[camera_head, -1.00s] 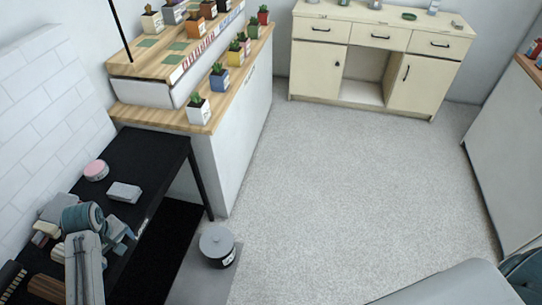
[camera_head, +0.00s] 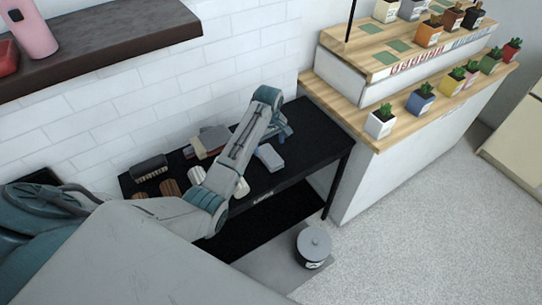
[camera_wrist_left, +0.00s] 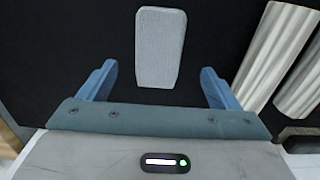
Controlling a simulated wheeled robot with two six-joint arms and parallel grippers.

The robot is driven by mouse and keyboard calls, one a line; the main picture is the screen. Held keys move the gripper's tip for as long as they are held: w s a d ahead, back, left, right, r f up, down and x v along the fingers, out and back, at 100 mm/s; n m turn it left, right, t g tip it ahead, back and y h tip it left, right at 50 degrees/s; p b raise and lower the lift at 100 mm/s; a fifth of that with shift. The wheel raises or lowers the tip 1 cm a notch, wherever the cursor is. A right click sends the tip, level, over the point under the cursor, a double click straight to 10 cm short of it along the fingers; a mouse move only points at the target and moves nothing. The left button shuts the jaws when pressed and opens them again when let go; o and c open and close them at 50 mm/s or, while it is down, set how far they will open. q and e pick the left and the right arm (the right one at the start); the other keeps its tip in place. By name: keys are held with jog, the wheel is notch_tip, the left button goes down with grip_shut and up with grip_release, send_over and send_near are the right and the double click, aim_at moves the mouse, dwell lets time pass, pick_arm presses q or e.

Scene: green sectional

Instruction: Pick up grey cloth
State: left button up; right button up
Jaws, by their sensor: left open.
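The grey cloth (camera_wrist_left: 160,47) is a light grey folded block lying on the black table. In the left wrist view it lies ahead of my left gripper (camera_wrist_left: 158,85), centred between the two blue fingers and a little beyond their tips. The gripper is open and empty. In the head view the cloth (camera_head: 269,157) lies on the right part of the black table (camera_head: 298,165), beside my left gripper (camera_head: 284,133). My right gripper is not in view.
Striped rolled items (camera_head: 170,188) and a dark brush-like item (camera_head: 150,167) lie on the table. A lidded grey pot (camera_head: 313,245) stands on the floor in front. A wooden counter with potted plants (camera_head: 380,121) stands right. A dark shelf (camera_head: 100,50) hangs above left.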

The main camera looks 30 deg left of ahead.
aim_at(269, 154)
pick_arm(q)
jog(key=shift+w+f, duration=0.3)
jog(key=shift+f, duration=0.55)
jog(key=f, duration=0.1)
jog(key=f+p, duration=0.1)
jog(key=f, duration=0.1)
jog(key=shift+s+a+f, duration=0.1)
jog(key=shift+s+f, duration=0.05)
jog(key=shift+s, duration=0.05)
jog(key=shift+w+f, duration=0.1)
jog(key=shift+f, duration=0.5)
jog(key=c, duration=1.1)
